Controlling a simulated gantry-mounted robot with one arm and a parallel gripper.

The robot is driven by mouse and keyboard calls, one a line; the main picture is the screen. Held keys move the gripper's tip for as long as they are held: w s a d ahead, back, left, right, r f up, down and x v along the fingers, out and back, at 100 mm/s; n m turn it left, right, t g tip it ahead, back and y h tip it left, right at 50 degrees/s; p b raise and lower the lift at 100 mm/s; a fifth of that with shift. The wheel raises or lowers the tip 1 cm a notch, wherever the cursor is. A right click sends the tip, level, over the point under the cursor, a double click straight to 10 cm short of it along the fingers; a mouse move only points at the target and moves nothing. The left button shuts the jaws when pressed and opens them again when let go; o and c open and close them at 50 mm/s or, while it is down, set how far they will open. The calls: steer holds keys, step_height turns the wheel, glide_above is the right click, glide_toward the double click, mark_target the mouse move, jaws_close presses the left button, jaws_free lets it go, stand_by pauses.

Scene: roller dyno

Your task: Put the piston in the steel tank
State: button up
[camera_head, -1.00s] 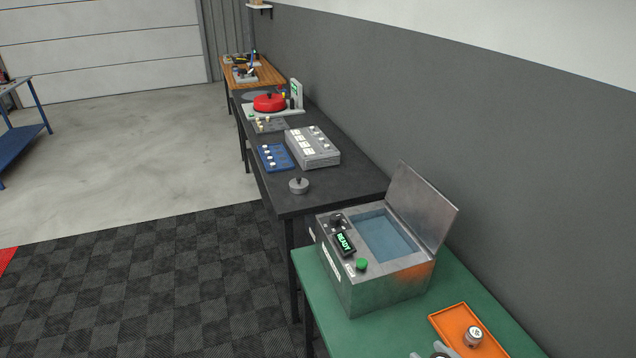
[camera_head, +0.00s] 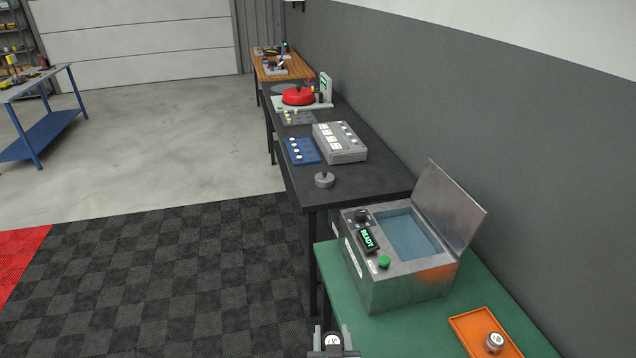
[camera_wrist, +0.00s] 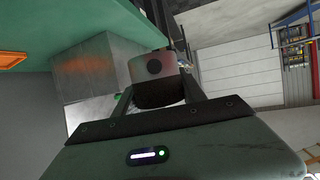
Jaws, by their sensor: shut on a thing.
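A grey cylindrical piston (camera_wrist: 155,75) with a dark round hole in its side is held between my gripper's fingers in the wrist view. In the head view, my gripper (camera_head: 333,345) is at the bottom edge, with the piston's pale top (camera_head: 333,339) between its fingers. It is near the front edge of the green bench, in front of the tank. The steel tank (camera_head: 408,288) stands on the bench with its lid (camera_head: 451,208) raised and bluish liquid inside. Its display reads READY. The tank's side (camera_wrist: 90,70) also shows in the wrist view.
An orange tray (camera_head: 462,325) on the green bench (camera_head: 330,262) holds another small metal cylinder (camera_head: 494,341). A dark bench (camera_head: 370,190) behind carries a grey box, a blue tray and a red round device. The floor at left is open.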

steer(key=a+r+p, duration=0.3)
steer(key=r+p, duration=1.5)
steer(key=r, duration=0.1)
steer(key=s+f, duration=0.3)
steer(key=s, duration=0.8)
steer(key=shift+f, duration=0.3)
